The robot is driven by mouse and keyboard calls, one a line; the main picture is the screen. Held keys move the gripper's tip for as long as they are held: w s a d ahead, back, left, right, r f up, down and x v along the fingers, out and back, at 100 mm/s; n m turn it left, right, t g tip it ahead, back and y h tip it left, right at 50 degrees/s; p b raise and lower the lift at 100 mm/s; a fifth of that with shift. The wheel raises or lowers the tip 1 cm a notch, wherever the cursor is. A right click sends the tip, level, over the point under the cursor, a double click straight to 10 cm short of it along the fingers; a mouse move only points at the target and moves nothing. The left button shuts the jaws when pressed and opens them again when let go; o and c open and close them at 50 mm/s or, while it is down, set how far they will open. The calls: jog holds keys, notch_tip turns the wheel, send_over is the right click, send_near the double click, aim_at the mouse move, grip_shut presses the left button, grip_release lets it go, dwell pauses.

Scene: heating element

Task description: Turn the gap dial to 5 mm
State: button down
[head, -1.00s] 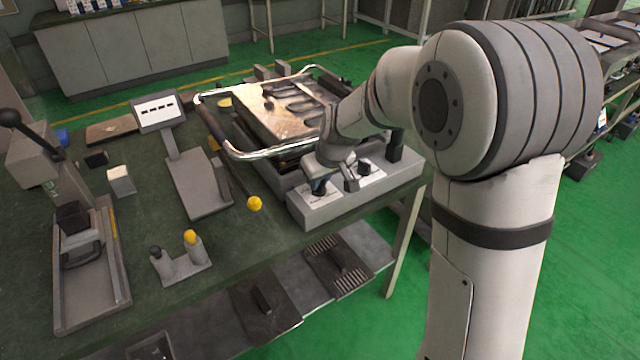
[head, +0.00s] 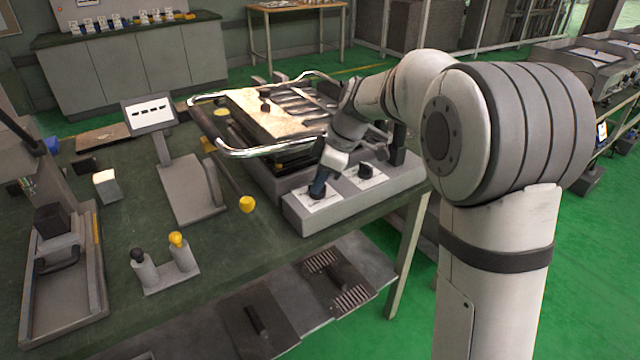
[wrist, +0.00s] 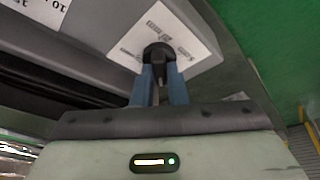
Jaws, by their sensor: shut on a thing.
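The left black dial (wrist: 158,55) stands on a white label card (wrist: 185,32) on the front of the grey press base. The card carries small print with "mm", its numbers hard to read. My gripper (wrist: 159,72) has its two blue fingers shut on this dial, one on each side. In the head view my gripper (head: 318,188) reaches down to the left card (head: 308,200) and hides most of the dial. A second black dial (head: 366,170) stands on its own card to the right, apart from my gripper.
The press (head: 255,115) with its chrome bar handle (head: 265,152) is just behind my gripper. A yellow-knobbed lever (head: 246,204) is to the left. A display stand (head: 150,115), a two-post block (head: 165,268) and a lever device (head: 62,260) stand further left on the bench.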

jog(key=shift+w+d+n, duration=0.1)
jog(key=shift+w+n, duration=0.05)
jog(key=shift+n, duration=0.45)
jog(key=shift+g, duration=0.3)
jog(key=c, duration=1.4)
grip_release()
jog(key=shift+c, duration=0.2)
jog(key=p+v, duration=0.1)
jog(key=v, duration=0.6)
jog(key=shift+r, duration=0.4)
jog(key=shift+d, duration=0.2)
